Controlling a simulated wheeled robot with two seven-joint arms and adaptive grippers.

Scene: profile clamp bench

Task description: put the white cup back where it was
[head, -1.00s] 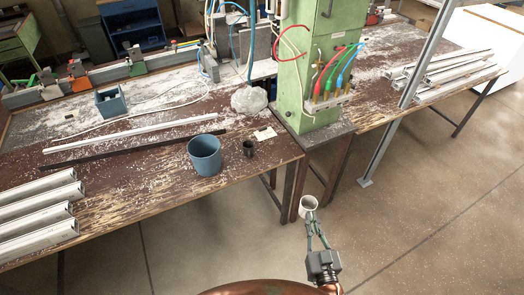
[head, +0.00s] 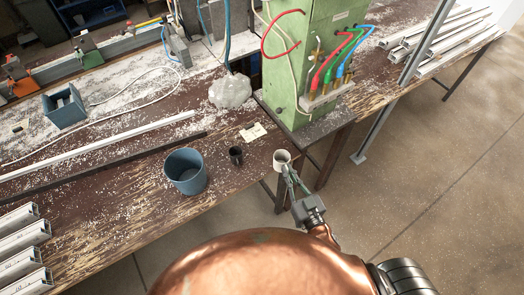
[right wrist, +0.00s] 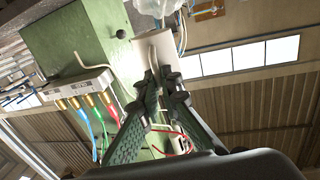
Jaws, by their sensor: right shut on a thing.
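The white cup (head: 281,160) is in my right gripper (head: 288,172), whose fingers are shut on it. In the right wrist view the white cup (right wrist: 155,48) shows between the fingertips of the right gripper (right wrist: 158,78), in front of the green machine column. My left gripper is not in view.
Behind are a pale card (head: 254,132), a clear plastic bag (head: 230,91) and the green machine column (head: 312,60) with hoses. Long profiles (head: 100,143) lie on the left.

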